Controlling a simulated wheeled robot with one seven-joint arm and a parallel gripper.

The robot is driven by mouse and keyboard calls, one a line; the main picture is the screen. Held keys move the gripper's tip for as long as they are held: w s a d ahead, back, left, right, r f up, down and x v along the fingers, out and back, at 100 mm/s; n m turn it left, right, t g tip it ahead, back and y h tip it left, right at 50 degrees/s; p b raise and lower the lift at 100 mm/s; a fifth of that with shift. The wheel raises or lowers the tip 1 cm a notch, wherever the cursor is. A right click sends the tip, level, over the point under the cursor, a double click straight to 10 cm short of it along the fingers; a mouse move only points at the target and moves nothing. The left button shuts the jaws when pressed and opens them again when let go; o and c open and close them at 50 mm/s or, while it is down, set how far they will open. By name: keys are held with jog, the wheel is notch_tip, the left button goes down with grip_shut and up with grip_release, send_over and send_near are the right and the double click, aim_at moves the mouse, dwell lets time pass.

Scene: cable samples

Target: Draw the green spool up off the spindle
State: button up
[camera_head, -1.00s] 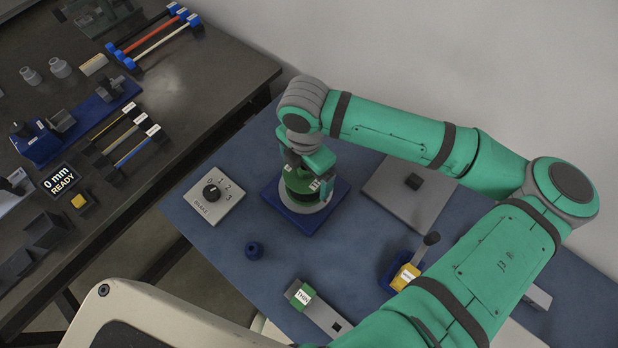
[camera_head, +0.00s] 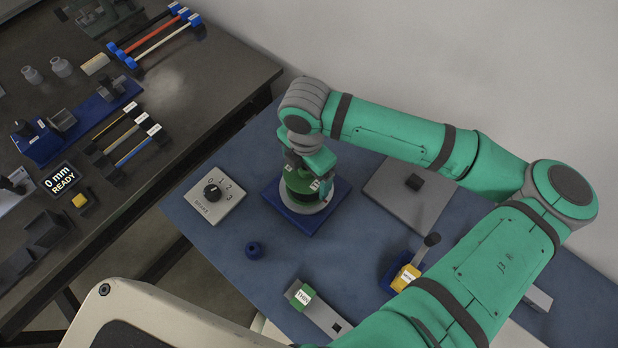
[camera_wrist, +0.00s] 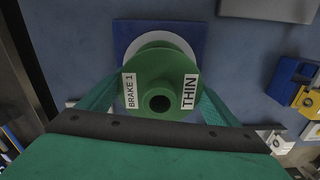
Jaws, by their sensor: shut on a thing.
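The green spool (camera_head: 300,186) is at the spindle stand, over a pale round disc on a square blue base (camera_head: 325,212). In the wrist view the spool (camera_wrist: 155,73) carries labels "BRAKE 1" and "THIN" and has a dark round hole in its near hub. The pale disc and blue base show behind it. My gripper (camera_wrist: 157,100) is shut on the spool, one finger on each side. In the head view my gripper (camera_head: 305,168) comes down from above and partly covers the spool. The spindle itself is hidden, and I cannot tell whether the spool is clear of the disc.
A grey plate (camera_head: 410,197) with a black block lies right. A yellow-and-blue lever unit (camera_head: 405,277) and a "THIN" sample holder (camera_head: 318,309) are nearer. A dark bench (camera_head: 225,85) is left.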

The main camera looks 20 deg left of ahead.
jog(key=shift+r, duration=0.75)
dwell(0.4)
jog(key=shift+r, duration=1.05)
jog(key=shift+r, duration=0.25)
jog(key=shift+r, duration=1)
jog(key=shift+r, duration=0.3)
jog(key=shift+r, duration=0.95)
jog(key=shift+r, duration=0.25)
jog(key=shift+r, duration=1)
jog(key=shift+r, duration=0.3)
